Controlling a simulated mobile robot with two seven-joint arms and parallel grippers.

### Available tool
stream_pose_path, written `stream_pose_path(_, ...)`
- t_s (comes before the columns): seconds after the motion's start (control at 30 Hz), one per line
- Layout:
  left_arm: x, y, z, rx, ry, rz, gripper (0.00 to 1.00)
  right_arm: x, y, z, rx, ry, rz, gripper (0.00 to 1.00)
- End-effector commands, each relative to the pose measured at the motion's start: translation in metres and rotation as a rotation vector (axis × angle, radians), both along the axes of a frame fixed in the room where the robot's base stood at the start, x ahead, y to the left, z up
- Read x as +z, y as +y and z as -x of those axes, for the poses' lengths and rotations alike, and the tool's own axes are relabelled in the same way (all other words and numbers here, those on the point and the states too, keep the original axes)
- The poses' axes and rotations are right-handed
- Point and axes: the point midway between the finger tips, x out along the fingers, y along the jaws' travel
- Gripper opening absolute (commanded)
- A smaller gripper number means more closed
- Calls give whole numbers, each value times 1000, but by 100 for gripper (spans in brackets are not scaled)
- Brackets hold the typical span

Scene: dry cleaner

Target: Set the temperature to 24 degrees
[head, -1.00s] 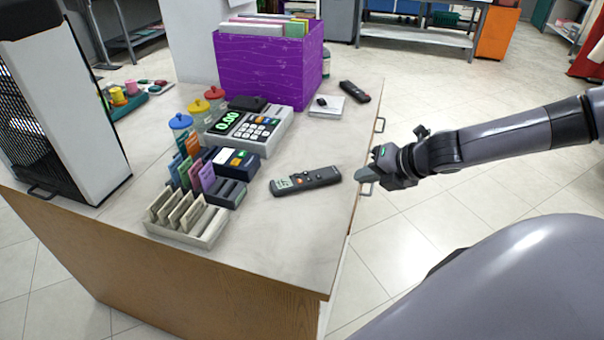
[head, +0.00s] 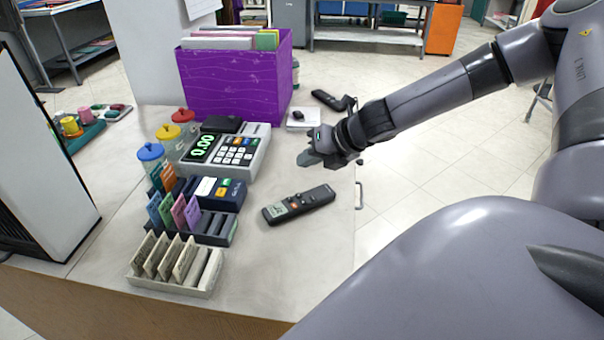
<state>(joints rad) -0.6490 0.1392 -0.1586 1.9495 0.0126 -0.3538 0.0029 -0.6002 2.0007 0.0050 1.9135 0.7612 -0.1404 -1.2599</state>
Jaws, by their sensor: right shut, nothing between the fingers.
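A dark remote control (head: 299,204) with a small grey display and orange and dark buttons lies flat on the counter, its display end toward the left. The digits on its display are too small to read surely. My right gripper (head: 308,160) is shut and empty. It is above the counter, beyond the remote in the picture and apart from it. A second dark handheld device (head: 327,99) lies farther back, partly hidden behind my right wrist. My left gripper is not in view.
The counter (head: 262,262) is bare around the remote. A cash register (head: 226,150) reading 0.00, a card terminal (head: 214,192), tag holders (head: 178,262) and lidded jars stand left. A purple file box (head: 235,75) stands at the back.

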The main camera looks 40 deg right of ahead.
Motion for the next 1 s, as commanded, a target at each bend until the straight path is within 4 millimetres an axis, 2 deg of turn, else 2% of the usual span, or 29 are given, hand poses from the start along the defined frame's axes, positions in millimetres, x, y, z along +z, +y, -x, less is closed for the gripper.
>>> stream_pose_path(0.17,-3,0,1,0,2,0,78,-3,0,0,-1,0,-1,0)
stream_pose_path(0.37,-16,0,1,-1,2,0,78,-18,0,0,-2,1,-2,0)
stream_pose_path(0.77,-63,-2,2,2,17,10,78,-69,0,0,-2,1,-2,0)
stream_pose_path(1.0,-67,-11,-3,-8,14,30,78,-88,0,0,-1,0,-1,0)
